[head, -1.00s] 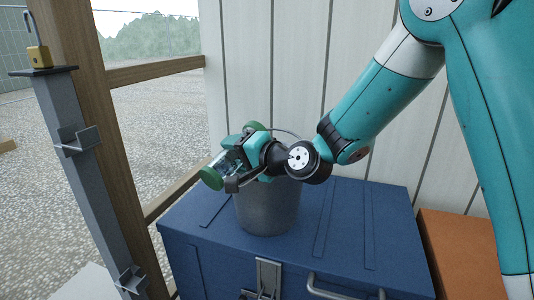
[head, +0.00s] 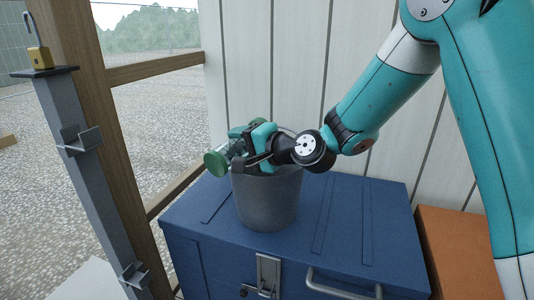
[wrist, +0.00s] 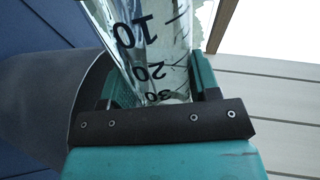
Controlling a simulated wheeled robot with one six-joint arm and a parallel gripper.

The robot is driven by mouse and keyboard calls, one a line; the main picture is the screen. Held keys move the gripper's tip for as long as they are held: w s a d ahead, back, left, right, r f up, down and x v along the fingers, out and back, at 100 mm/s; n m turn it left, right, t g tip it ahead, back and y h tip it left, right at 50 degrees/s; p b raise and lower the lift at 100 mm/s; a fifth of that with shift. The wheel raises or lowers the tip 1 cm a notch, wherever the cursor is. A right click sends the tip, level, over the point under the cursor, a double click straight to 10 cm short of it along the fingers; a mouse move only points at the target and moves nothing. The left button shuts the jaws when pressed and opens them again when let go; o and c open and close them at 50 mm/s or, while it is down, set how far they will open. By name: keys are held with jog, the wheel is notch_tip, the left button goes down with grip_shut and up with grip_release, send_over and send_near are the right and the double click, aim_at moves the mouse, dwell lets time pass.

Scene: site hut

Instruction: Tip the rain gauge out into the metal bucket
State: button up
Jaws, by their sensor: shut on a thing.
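The rain gauge (head: 236,151) is a clear tube with a green end piece (head: 215,163) at the left. My gripper (head: 257,148) is shut on it and holds it tilted above the metal bucket's rim, its green end out past the left side. In the wrist view the clear tube (wrist: 150,50), with black numerals, lies between the jaws (wrist: 155,100). The grey metal bucket (head: 266,207) stands upright on a blue chest; its wall also shows at left in the wrist view (wrist: 45,105). My gripper hides part of the bucket's mouth. I cannot tell whether water is in the tube.
The blue chest (head: 345,225) has a latch and a handle in front, with bare lid right of the bucket. A panelled wall (head: 300,60) stands close behind. A wooden post (head: 105,130) and a grey metal post with brackets (head: 97,190) stand left. An orange box (head: 450,245) is at right.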

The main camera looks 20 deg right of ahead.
jog(key=shift+d+m, duration=0.1)
jog(key=shift+m, duration=0.2)
jog(key=shift+a+m+p, duration=0.2)
jog(key=shift+m+p, duration=0.1)
jog(key=shift+p, duration=0.05)
dwell(0.6)
jog(key=shift+w+d+f+m+y+p, duration=0.2)
jog(key=shift+m+y+p, duration=0.1)
jog(key=shift+m, duration=0.2)
dwell(0.5)
jog(key=shift+r+g, duration=0.2)
jog(key=shift+g, duration=0.1)
